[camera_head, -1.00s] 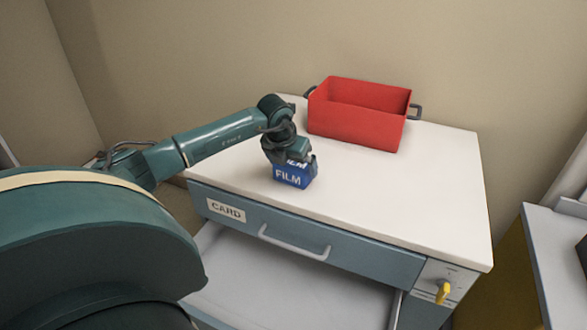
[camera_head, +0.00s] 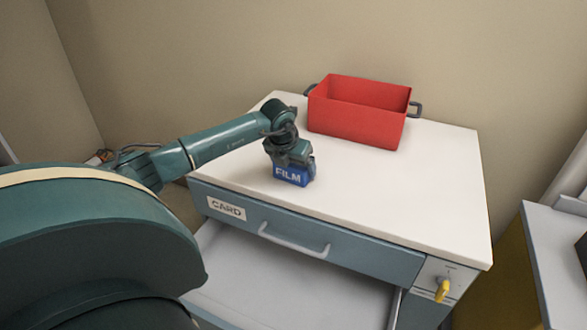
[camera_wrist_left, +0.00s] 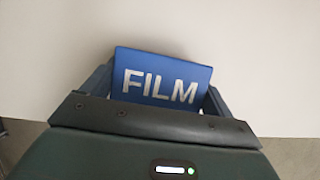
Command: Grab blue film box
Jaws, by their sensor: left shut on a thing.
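The blue film box (camera_head: 290,177) with white "FILM" lettering is on the white top of the cabinet, near its front left edge. My left gripper (camera_head: 291,160) is over it from above and shut on it. In the left wrist view the film box (camera_wrist_left: 160,77) sits between the two fingers of the left gripper (camera_wrist_left: 158,88), one at each side. The gripper hides the upper part of the box in the head view. I cannot tell whether the box touches the top or is just above it. My right gripper is not in view.
A red open bin (camera_head: 355,125) with dark side handles stands at the back of the white cabinet top (camera_head: 420,190). A drawer labelled CARD (camera_head: 226,209) is below, above an open drawer or tray (camera_head: 290,285). A yellow key or knob (camera_head: 442,290) is at front right. The top's right side is clear.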

